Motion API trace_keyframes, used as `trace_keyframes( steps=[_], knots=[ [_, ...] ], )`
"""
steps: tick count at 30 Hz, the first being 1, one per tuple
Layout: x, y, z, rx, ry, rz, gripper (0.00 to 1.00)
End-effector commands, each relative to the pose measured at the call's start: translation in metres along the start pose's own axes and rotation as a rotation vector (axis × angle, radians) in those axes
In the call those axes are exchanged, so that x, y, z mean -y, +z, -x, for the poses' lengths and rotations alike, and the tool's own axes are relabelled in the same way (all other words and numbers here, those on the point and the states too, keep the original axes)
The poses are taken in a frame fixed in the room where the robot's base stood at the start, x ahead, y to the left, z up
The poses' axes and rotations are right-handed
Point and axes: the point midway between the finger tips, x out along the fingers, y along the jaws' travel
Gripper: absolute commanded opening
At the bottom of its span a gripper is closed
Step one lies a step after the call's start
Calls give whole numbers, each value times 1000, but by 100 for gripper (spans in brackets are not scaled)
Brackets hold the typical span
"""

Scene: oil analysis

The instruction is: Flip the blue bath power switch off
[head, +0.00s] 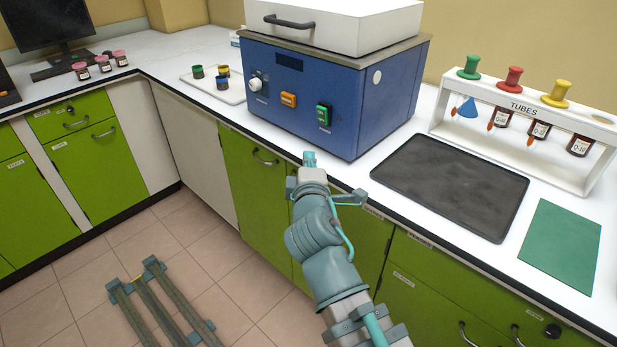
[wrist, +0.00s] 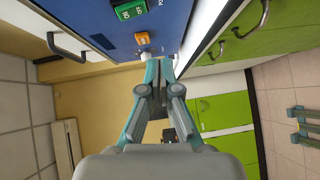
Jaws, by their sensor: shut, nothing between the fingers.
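The blue bath (head: 330,90) stands on the white counter under a white lidded top. Its front has a green switch (head: 324,115) with a label below that looks like POWER, an orange switch (head: 288,99) and a white knob (head: 257,85). In the wrist view the green switch (wrist: 130,9) and orange switch (wrist: 126,41) show at the top. My gripper (head: 309,158) is shut and empty, in front of the bath near the counter edge, below the green switch and apart from it. The fingers (wrist: 159,68) show close together in the wrist view.
A dark tray (head: 450,185) and a green mat (head: 560,245) lie right of the bath. A white TUBES rack (head: 515,103) stands behind them. Small colored jars (head: 222,83) sit on a white board at left. Green cabinets (head: 255,190) have protruding handles.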

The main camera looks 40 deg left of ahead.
Motion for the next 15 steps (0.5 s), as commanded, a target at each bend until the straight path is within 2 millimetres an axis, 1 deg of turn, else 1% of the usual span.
trace_keyframes(
  steps=[1, 15],
  knots=[
    [5, 0, 1, -2, 1, 0, 0],
    [3, -1, 8, -12, -5, 3, 0]
  ],
)
